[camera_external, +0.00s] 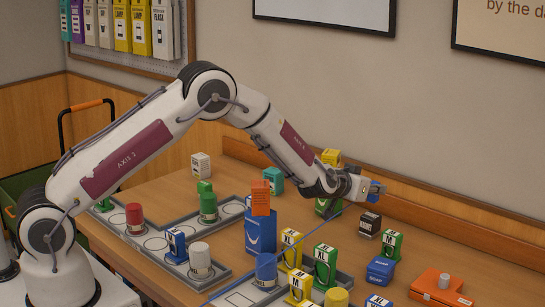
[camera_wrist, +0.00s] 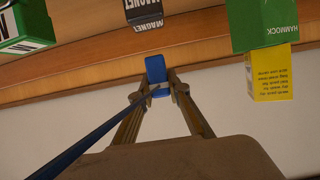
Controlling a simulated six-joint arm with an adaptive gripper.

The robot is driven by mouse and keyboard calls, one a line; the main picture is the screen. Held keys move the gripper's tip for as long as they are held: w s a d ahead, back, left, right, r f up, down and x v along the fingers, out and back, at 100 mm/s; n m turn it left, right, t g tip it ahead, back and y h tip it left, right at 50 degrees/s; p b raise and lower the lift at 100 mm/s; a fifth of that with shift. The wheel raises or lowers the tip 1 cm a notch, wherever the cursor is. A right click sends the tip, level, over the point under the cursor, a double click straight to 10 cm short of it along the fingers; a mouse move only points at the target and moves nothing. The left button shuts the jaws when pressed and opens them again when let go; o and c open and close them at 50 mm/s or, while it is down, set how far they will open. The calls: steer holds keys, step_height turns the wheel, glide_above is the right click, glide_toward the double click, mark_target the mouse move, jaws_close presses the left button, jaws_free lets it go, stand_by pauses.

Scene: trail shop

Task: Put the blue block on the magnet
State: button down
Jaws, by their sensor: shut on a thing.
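My gripper (camera_external: 368,190) is held up in the air over the back right of the table. It is shut on a small blue block (camera_wrist: 156,68), which also shows at the fingertips in the external view (camera_external: 377,187). In the wrist view the gripper's fingers (camera_wrist: 158,88) close on the block's near end. The magnet is a small dark box (camera_external: 370,225) standing on the table, below the gripper in the external view. Its label reads MAGNET in the wrist view (camera_wrist: 145,14), where it is cut by the top edge. The block and the magnet are apart.
A green box (camera_external: 391,245) stands right beside the magnet. A green hammock box (camera_wrist: 262,22) and a yellow box (camera_wrist: 270,73) are near too. A blue box (camera_external: 381,270) and an orange case (camera_external: 440,288) lie in front. A thin blue line trails from the gripper.

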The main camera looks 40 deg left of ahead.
mark_target(370, 199)
steer(key=shift+f, duration=1.9)
steer(key=shift+f, duration=0.1)
steer(key=c, duration=1.9)
jaws_free()
steer(key=shift+s+r, duration=0.1)
steer(key=shift+r, duration=0.1)
steer(key=v, duration=0.7)
steer(key=shift+s, duration=0.15)
